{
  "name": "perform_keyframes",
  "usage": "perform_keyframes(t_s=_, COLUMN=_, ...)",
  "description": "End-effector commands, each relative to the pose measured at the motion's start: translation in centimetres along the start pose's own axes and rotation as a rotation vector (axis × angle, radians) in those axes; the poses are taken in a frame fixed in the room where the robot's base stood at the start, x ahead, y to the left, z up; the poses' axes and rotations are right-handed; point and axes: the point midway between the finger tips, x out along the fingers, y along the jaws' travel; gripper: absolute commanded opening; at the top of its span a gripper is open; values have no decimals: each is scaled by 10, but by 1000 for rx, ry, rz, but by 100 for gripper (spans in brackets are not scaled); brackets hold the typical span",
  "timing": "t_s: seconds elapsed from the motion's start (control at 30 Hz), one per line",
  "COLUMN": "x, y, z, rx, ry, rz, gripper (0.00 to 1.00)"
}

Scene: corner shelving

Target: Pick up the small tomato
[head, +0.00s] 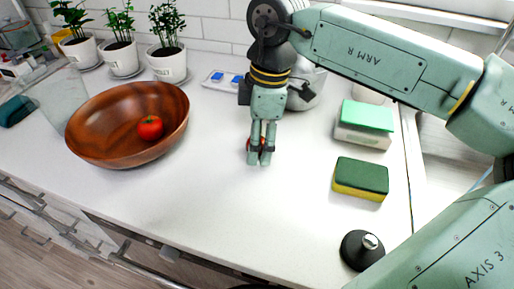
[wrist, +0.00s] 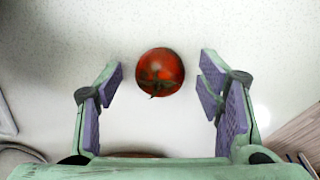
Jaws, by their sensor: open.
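A small red tomato (wrist: 160,72) with a green stem lies on the white counter in the wrist view. It sits between the two fingers of my open gripper (wrist: 160,82), with a gap on each side. In the head view my gripper (head: 259,161) points down at the counter, and only slivers of red from this tomato (head: 249,145) show around the fingers. Another red tomato (head: 150,127) lies inside the wooden bowl (head: 90,125) at the left, apart from my gripper.
Potted plants (head: 121,58) stand along the back wall. A green and yellow sponge (head: 360,179), a green-topped block (head: 366,117) and a black round object with a knob (head: 361,250) are at the right. The counter in front of my gripper is clear.

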Motion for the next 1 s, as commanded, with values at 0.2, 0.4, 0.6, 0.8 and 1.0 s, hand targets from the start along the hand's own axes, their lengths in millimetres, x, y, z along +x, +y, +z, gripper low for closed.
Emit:
perform_keyframes(t_s=0.2, x=-2, y=0, z=0, rx=0, ry=0, rz=0, gripper=56)
perform_keyframes(t_s=0.4, x=-2, y=0, z=0, rx=0, ry=0, rz=0, gripper=42)
perform_keyframes(t_s=0.6, x=-2, y=0, z=0, rx=0, ry=0, rz=0, gripper=29)
perform_keyframes(t_s=0.8, x=-2, y=0, z=0, rx=0, ry=0, rz=0, gripper=16)
perform_keyframes(t_s=1.0, x=-2, y=0, z=0, rx=0, ry=0, rz=0, gripper=14)
